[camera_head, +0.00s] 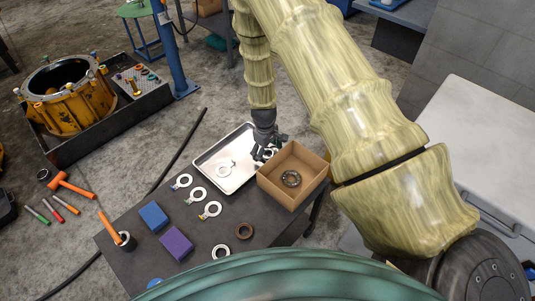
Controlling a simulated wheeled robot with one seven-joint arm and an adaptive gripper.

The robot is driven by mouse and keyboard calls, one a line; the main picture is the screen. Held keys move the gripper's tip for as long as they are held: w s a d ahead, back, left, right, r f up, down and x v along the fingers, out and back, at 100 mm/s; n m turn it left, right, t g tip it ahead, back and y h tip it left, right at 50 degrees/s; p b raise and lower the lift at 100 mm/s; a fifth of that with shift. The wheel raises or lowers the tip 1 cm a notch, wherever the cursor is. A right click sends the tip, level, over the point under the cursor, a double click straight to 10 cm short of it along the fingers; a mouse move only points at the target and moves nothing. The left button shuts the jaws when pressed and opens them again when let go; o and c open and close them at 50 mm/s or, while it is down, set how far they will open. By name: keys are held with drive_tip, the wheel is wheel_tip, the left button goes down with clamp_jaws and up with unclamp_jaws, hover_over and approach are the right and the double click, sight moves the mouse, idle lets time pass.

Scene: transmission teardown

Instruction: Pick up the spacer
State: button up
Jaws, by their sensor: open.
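My gripper (268,154) points down over the right end of the metal tray (239,148), close to the cardboard box's left corner. Its jaws are open, small in the picture and partly dark against the tray. Several ring-shaped parts are in view, and I cannot tell for certain which is the spacer. A pale ring (224,170) lies in the tray, left of my gripper. A dark bearing-like ring (291,178) lies in the box. A brown ring (244,231) and a silver ring (221,251) lie on the dark table. A light part close to the gripper is partly hidden.
The open cardboard box (284,196) stands right of the tray. Several tabbed rings (197,194), a blue block (154,216) and a purple block (176,244) lie on the table (135,205). A yellow housing (75,98) sits in a dark bin at left.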

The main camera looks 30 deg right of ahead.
drive_tip(key=shift+d+f, duration=0.2)
drive_tip(key=shift+f, duration=0.3)
drive_tip(key=shift+o, duration=0.5)
drive_tip(key=c, duration=1.2)
drive_tip(key=shift+c, duration=0.2)
drive_tip(key=shift+r, duration=0.1)
drive_tip(key=shift+w+r, duration=0.1)
drive_tip(key=shift+r, duration=0.35)
drive_tip(key=r, duration=0.2)
drive_tip(key=shift+a+r+b, duration=0.3)
drive_tip(key=shift+a+b, duration=0.05)
drive_tip(key=shift+a, duration=0.05)
drive_tip(key=a, duration=0.5)
drive_tip(key=a+r+b, duration=0.1)
drive_tip(key=a, duration=0.9)
drive_tip(key=shift+s+a+r, duration=0.15)
drive_tip(key=shift+s+r, duration=0.05)
drive_tip(key=shift+r, duration=0.05)
